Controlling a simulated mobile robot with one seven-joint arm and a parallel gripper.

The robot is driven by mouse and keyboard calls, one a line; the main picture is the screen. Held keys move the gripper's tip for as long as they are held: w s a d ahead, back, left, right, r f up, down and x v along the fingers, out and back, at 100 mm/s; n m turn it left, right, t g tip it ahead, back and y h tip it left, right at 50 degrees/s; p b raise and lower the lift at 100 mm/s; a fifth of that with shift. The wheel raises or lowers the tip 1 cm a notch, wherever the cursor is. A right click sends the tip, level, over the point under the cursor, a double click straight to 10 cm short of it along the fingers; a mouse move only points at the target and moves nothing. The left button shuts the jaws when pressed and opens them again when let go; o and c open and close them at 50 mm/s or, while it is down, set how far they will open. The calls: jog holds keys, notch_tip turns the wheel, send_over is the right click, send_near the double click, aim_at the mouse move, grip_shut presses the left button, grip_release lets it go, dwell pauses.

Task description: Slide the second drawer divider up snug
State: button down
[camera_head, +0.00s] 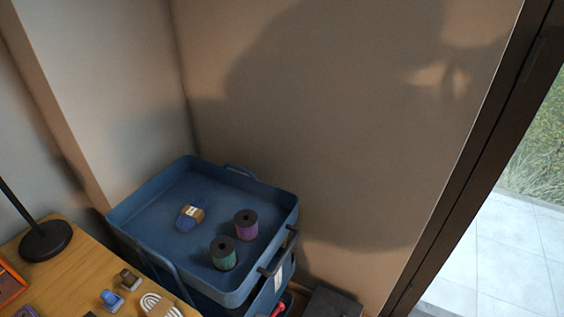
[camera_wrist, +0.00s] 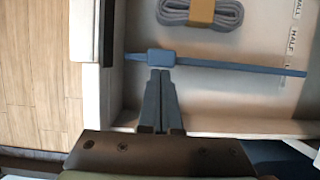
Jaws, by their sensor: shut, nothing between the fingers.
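In the wrist view a blue drawer divider (camera_wrist: 235,66) lies across a pale drawer (camera_wrist: 225,125), with a thicker blue block (camera_wrist: 161,57) near its left end. My gripper (camera_wrist: 160,74) is shut and empty, its dark fingers pointing at the near side of this block. The fingertips are at or very close to the block; contact cannot be told for sure. Only this one divider shows, so which divider it is cannot be told. A grey cord bundle (camera_wrist: 175,13) with a tan band lies beyond the divider. The head view shows neither the drawer nor my gripper.
The drawer's white wall (camera_wrist: 92,85) bounds the left, with wood floor (camera_wrist: 35,70) beyond. Printed labels (camera_wrist: 292,42) show at right. In the head view, a blue cart (camera_head: 150,208) holds spools (camera_head: 246,224) and a cord bundle beside a wooden table (camera_head: 75,258) with a lamp.

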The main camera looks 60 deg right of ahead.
jog(key=a+p, duration=0.1)
jog(key=a, duration=0.2)
jog(key=a+p, duration=0.1)
jog(key=a, duration=0.2)
jog(key=a+p, duration=0.2)
jog(key=a, duration=0.1)
jog(key=shift+s+r, duration=0.15)
jog(key=shift+s, duration=0.1)
jog(key=shift+a, duration=0.15)
